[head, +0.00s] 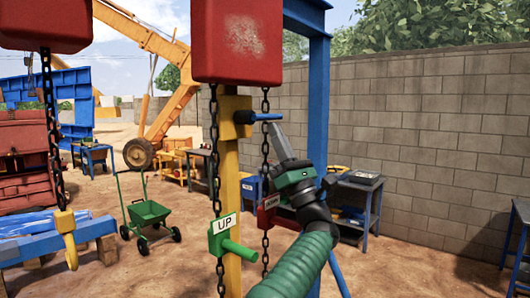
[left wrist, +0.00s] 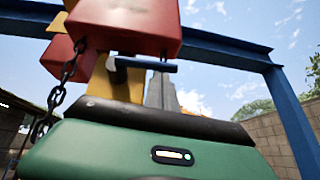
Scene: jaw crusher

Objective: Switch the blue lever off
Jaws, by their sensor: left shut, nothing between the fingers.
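The blue lever (head: 268,117) sticks out level to the right from a mount near the top of a yellow post (head: 230,160). It also shows in the left wrist view (left wrist: 150,65), just past my fingertips. My left gripper (head: 277,128) is shut and empty, its grey fingers pointing up with the tips just below the lever. In the left wrist view the fingers (left wrist: 161,90) rise toward the lever's underside. I cannot tell whether they touch it. My right gripper is not in view.
A red block (head: 238,42) hangs above the lever, with chains (head: 214,150) beside the post. A green lever marked UP (head: 238,249) and a red lever (head: 270,212) sit lower. A blue frame post (head: 319,100) stands to the right. A green cart (head: 148,212) is behind.

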